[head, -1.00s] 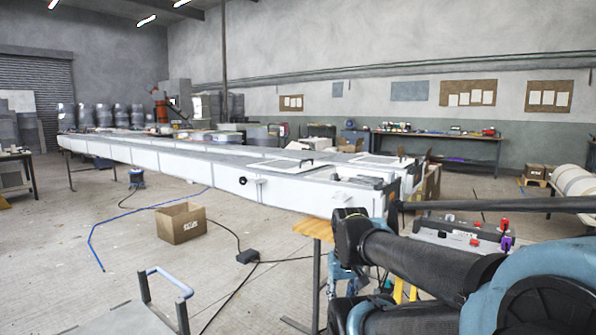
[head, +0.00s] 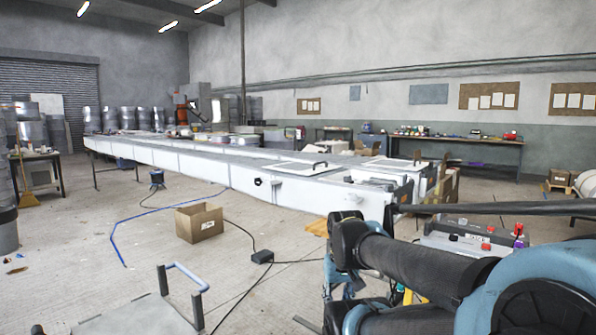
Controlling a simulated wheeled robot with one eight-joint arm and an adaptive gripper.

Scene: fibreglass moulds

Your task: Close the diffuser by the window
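I cannot pick out a diffuser in the head view. A small bright opening (head: 216,110) at the far back, left of the pole, may be a window; it is too small to be sure. My arm fills the lower right foreground with its dark links and blue joints. My gripper is not visible, so I cannot tell how it stands.
A long white mould (head: 240,178) runs from the far left to the right middle. An open cardboard box (head: 199,222), a black floor box (head: 262,257), cables and a blue hose (head: 116,232) lie on the floor. A workbench (head: 480,150) stands along the right wall.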

